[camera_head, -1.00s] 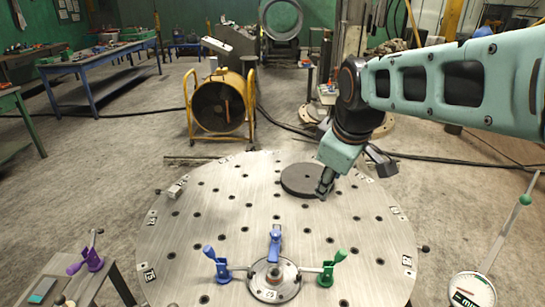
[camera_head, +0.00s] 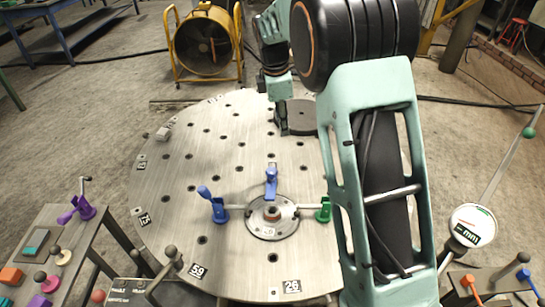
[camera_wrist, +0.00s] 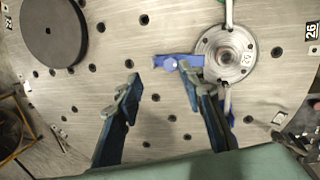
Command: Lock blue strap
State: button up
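Two blue straps stand around a round metal flange (camera_head: 255,228) on the perforated table. The far blue strap (camera_head: 271,182) is upright behind the flange. The left blue strap (camera_head: 218,208) has a tilted handle and a light bar reaching to the flange. In the wrist view the far blue strap (camera_wrist: 178,62) lies beside the flange (camera_wrist: 236,40), close to my right finger. The left one is mostly hidden by that finger. My gripper (camera_wrist: 162,88) is open and empty above the table; in the head view its fingers are hard to make out.
A green strap (camera_head: 324,211) stands right of the flange, partly against my arm. A dark disc (camera_head: 300,115) lies behind. A side table with a purple strap (camera_head: 82,207) is at left, and a gauge (camera_head: 472,225) at right. The left part of the round table is mostly clear.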

jog(key=n+g+y, duration=0.1)
jog(key=n+g, duration=0.1)
send_near(272, 170)
notch_tip(272, 170, down, 9)
jog(key=shift+d+r, duration=0.1)
jog(key=shift+r, duration=0.1)
jog(key=shift+c, duration=0.7)
jog(key=c, duration=0.7)
